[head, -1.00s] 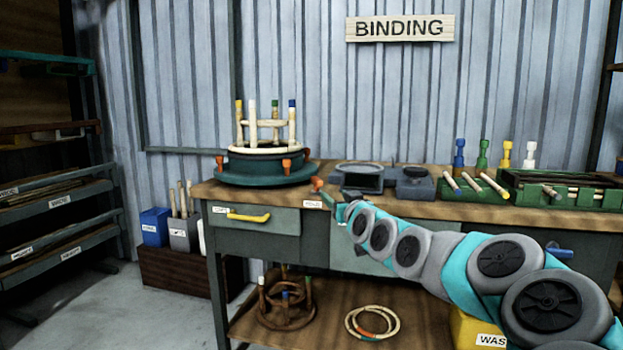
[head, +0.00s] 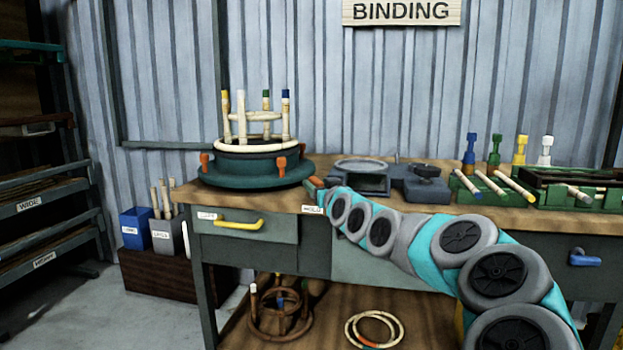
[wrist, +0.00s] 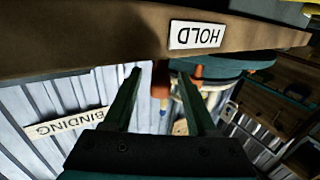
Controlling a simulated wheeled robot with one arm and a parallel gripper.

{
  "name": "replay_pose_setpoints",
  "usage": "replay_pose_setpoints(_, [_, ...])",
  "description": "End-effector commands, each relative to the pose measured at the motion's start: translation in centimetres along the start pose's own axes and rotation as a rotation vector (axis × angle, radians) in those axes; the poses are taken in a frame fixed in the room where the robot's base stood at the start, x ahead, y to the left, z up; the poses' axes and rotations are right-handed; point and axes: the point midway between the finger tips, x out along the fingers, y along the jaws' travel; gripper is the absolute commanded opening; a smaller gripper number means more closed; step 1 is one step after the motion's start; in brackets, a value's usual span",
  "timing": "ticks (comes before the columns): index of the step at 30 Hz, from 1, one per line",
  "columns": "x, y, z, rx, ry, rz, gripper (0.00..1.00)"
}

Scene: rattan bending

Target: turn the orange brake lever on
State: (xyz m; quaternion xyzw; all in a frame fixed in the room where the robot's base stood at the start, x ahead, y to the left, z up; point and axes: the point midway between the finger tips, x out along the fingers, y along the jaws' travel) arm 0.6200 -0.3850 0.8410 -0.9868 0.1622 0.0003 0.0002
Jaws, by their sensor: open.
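The orange brake lever (head: 312,183) stands at the front edge of the bench, above the small HOLD label (head: 312,209). In the wrist view, which is upside down, an orange upright part that looks like the lever (wrist: 160,82) shows between the two dark fingers. My gripper (wrist: 160,74) is open and empty, with a finger on each side of that part. I cannot tell whether it touches. In the head view my gripper (head: 323,194) is small and partly hidden by my arm, close to the lever.
A round teal turntable (head: 230,183) with orange clamps and a rattan stool frame stands left of the lever. A grey fixture (head: 372,185) is behind my arm. A green rack (head: 490,188) sits right. The drawer's yellow handle (head: 238,224) sticks out below.

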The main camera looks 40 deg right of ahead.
Motion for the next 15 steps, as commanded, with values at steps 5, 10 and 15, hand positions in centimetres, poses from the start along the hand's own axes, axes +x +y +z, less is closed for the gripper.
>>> replay_pose_setpoints(5, [2.5,-0.1,-0.2,0.000,0.002,0.000,0.57])
replay_pose_setpoints(10, [3.9,-0.2,-0.1,0.001,0.002,-0.003,0.57])
replay_pose_setpoints(15, [4.7,0.0,0.0,0.001,0.000,0.000,0.57])
